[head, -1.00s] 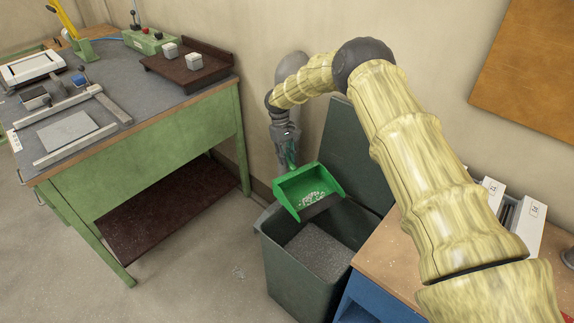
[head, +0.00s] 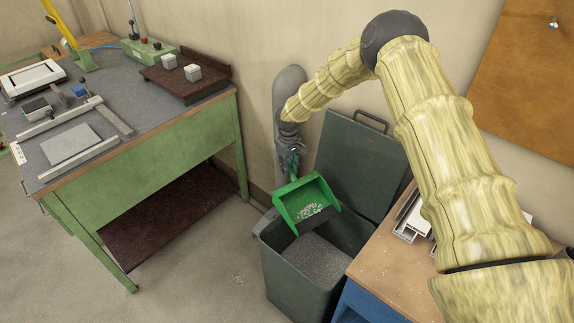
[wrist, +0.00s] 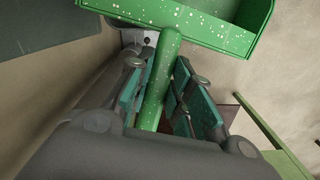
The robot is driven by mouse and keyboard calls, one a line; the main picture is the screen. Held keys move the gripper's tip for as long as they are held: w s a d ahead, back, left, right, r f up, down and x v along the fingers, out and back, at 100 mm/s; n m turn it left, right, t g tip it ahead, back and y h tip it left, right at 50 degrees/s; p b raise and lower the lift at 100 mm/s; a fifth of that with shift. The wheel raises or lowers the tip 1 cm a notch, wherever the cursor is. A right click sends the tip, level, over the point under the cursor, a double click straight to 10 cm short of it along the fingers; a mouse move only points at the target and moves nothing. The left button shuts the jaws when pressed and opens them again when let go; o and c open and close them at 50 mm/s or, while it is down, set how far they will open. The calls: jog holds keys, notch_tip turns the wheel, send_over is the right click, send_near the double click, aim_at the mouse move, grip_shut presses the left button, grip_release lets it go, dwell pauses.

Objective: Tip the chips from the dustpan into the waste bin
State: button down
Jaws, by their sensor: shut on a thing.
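The green dustpan (head: 290,205) hangs above the open waste bin in the head view, its open edge towards the front and tilted down. Pale chips (head: 310,211) lie in the pan near that edge. My gripper (head: 293,160) is shut on the dustpan's handle; in the wrist view the green handle (wrist: 158,85) runs between the teal finger pads.
A green workbench (head: 160,145) with clamp fixtures stands at the left. A blue bench with a wooden top (head: 380,275) adjoins the bin at the right, holding pale profiles (head: 408,220). A few chips lie on the floor (head: 237,278). Floor between the workbench and bin is clear.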

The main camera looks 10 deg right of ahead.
jog(key=shift+s+d+r+t+y+p, duration=0.2)
jog(key=shift+s+r+t+p, duration=0.1)
jog(key=shift+s+r+t, duration=0.15)
jog(key=shift+s+d+r+t+y+p, duration=0.15)
jog(key=shift+s+r+t+y+p, duration=0.1)
jog(key=shift+s+r+t, duration=0.25)
jog(key=shift+s+d+r+t+b, duration=0.15)
jog(key=shift+s+d+r+t, duration=0.1)
jog(key=shift+s, duration=0.2)
jog(key=shift+s+d+r+t+b, duration=0.15)
jog(key=shift+s+r+t, duration=0.05)
jog(key=shift+s, duration=0.2)
jog(key=s+b, duration=0.1)
jog(key=s+d+r+t+y+b, duration=0.1)
jog(key=b, duration=0.1)
jog(key=shift+s, duration=0.2)
jog(key=s+d+r+t+y+b, duration=0.1)
jog(key=s+d+t+b, duration=0.2)
jog(key=s+b, duration=0.4)
jog(key=s+d+r+t+y+b, duration=0.2)
jog(key=s+t+b, duration=0.3)
jog(key=b, duration=0.6)
jog(key=s+d, duration=0.1)
jog(key=s, duration=0.1)
jog(key=shift+s+r+b, duration=0.2)
jog(key=shift+s+b, duration=0.1)
jog(key=shift+s, duration=0.05)
jog(key=shift+d, duration=0.1)
jog(key=shift+r, duration=0.1)
